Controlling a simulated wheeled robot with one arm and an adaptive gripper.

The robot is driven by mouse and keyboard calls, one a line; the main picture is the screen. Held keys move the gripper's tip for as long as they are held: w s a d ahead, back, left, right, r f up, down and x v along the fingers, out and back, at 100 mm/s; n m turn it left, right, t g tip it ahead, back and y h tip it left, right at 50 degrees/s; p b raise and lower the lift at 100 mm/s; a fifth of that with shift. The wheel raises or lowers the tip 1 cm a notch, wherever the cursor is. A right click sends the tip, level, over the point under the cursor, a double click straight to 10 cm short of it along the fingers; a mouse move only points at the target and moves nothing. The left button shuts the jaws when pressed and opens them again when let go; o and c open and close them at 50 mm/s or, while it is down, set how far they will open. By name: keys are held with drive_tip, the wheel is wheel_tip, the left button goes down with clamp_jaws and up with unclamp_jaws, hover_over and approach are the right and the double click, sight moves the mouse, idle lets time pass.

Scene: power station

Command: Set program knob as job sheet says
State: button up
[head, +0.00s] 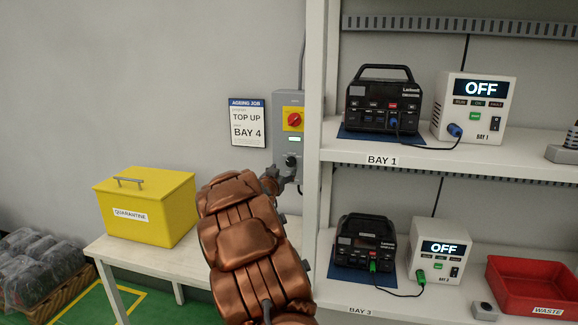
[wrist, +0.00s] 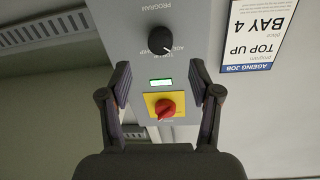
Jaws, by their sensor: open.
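The black program knob (wrist: 162,41) is on a grey control box (head: 288,98), beneath the upside-down word PROGRAM in the wrist view. A pale mark shows at its lower right; the small position labels are hard to read. It also shows in the head view (head: 291,160), beside my gripper (head: 282,174). In the wrist view my gripper (wrist: 160,68) is open, its fingers apart on either side of the box's middle, with nothing between them touched. The knob lies just beyond the fingertips. The job sheet (head: 247,122) reads AGEING JOB, TOP UP, BAY 4.
A red switch on a yellow plate (wrist: 165,106) and a small lit display (wrist: 161,82) share the box. A shelf post (head: 315,120) stands close on the right. A yellow QUARANTINE box (head: 150,210) sits on the bench (head: 140,250). Bay units fill the shelves.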

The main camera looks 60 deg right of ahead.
sight(289, 164)
drive_tip(key=shift+p+x, duration=0.85)
drive_tip(key=shift+x, duration=2.75)
drive_tip(key=shift+r, duration=0.1)
drive_tip(key=c, duration=1.1)
drive_tip(key=shift+c, duration=0.2)
drive_tip(key=shift+w+a+m+b, duration=0.1)
drive_tip(key=shift+m+b, duration=0.3)
drive_tip(key=shift+b, duration=0.05)
drive_tip(key=shift+f, duration=0.25)
drive_tip(key=shift+m+b, duration=1.25)
drive_tip(key=shift+m, duration=0.35)
drive_tip(key=m+b, duration=0.2)
drive_tip(key=m, duration=0.3)
drive_tip(key=shift+r+y+b, duration=0.1)
drive_tip(key=shift+y+b, duration=0.2)
drive_tip(key=shift+b, duration=0.1)
drive_tip(key=shift+m, duration=0.3)
